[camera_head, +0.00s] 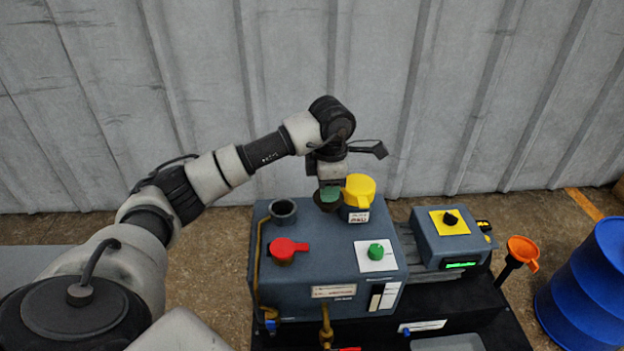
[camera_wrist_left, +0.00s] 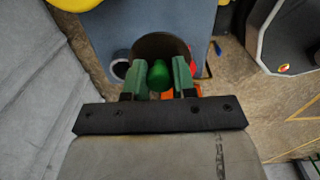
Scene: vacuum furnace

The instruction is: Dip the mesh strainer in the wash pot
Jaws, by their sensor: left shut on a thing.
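My left gripper (camera_head: 329,192) hangs fingers-down above the back of the blue-grey machine, beside the yellow cap. In the left wrist view, its green fingers (camera_wrist_left: 158,78) are shut on a green knob-like grip, seemingly the handle of the mesh strainer (camera_wrist_left: 160,46), whose round dark brown part shows beyond it. In the head view, the dark strainer (camera_head: 326,205) shows just below the fingers; its mesh is too small to make out. An open grey round pot (camera_head: 283,211), apparently the wash pot, stands to its left at the machine's back left corner. My right gripper is out of view.
The machine (camera_head: 328,260) carries a red handle (camera_head: 286,249), a green knob (camera_head: 376,251) and the yellow cap (camera_head: 359,190). A control box (camera_head: 448,240), an orange funnel (camera_head: 522,251) and a blue drum (camera_head: 590,290) stand to the right. A corrugated wall is behind.

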